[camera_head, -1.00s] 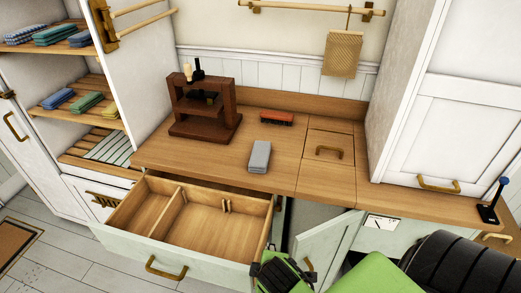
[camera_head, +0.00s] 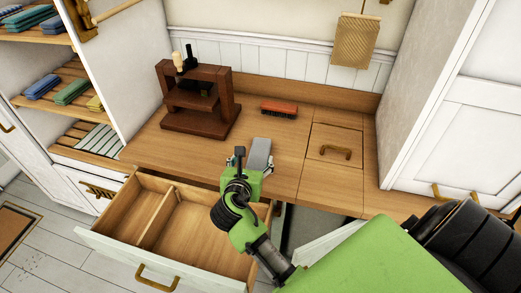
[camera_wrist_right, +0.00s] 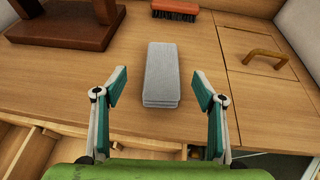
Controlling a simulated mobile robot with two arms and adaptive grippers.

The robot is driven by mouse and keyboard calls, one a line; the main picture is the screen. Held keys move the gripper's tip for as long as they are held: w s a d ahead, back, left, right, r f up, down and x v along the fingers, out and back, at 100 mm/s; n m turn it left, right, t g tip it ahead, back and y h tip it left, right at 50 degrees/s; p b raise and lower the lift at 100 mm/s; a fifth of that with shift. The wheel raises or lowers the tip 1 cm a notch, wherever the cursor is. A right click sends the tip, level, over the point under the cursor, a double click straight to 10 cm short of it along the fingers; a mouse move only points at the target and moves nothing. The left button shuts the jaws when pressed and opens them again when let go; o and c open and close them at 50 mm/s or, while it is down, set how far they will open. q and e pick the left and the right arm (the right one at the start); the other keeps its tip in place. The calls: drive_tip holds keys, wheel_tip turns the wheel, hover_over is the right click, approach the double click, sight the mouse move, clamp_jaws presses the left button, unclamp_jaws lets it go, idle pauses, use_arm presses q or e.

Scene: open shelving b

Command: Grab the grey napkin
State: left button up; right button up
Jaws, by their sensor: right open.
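The grey napkin (camera_head: 260,152) lies folded on the wooden countertop (camera_head: 284,173), near its front edge. In the head view my right gripper and arm hide its near part. In the right wrist view the napkin (camera_wrist_right: 162,75) lies just ahead of my right gripper (camera_wrist_right: 160,84), about centred between the fingers. My right gripper is open and empty, its two fingers apart to the left and right of the napkin's near end, not visibly touching it. In the head view the right gripper (camera_head: 245,163) is mostly hidden behind its own wrist. My left gripper is not in view.
An open, empty drawer (camera_head: 157,250) juts out below the counter's front edge. A dark wooden stand (camera_head: 200,115) stands left of the napkin, a red brush (camera_head: 279,108) behind it. A hatch with a brass handle (camera_head: 335,152) is to the right. Shelves with folded cloths (camera_head: 72,92) are at left.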

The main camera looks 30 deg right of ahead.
sight(260, 147)
drive_tip(key=x, duration=0.4)
drive_tip(key=shift+d+r+p, duration=0.1)
drive_tip(key=shift+r+p, duration=0.1)
drive_tip(key=shift+p, duration=0.1)
drive_tip(key=x, duration=0.3)
drive_tip(key=shift+w+d+f, duration=0.2)
drive_tip(key=shift+w+f, duration=0.05)
drive_tip(key=shift+f, duration=0.05)
drive_tip(key=shift+w+d+f, duration=0.1)
drive_tip(key=shift+w+d, duration=0.1)
drive_tip(key=shift+d, duration=0.05)
drive_tip(key=shift+f+p+x, duration=0.25)
drive_tip(key=shift+p+x, duration=0.25)
drive_tip(key=shift+x, duration=1.8)
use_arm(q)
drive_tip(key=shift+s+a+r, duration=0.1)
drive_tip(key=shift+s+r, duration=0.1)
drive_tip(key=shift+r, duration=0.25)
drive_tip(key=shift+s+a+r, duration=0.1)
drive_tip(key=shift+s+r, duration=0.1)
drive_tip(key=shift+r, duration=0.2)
use_arm(e)
drive_tip(key=shift+s, duration=0.15)
drive_tip(key=shift+r, duration=0.1)
drive_tip(key=shift+c, duration=0.4)
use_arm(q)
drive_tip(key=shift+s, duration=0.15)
use_arm(e)
drive_tip(key=c, duration=1.2)
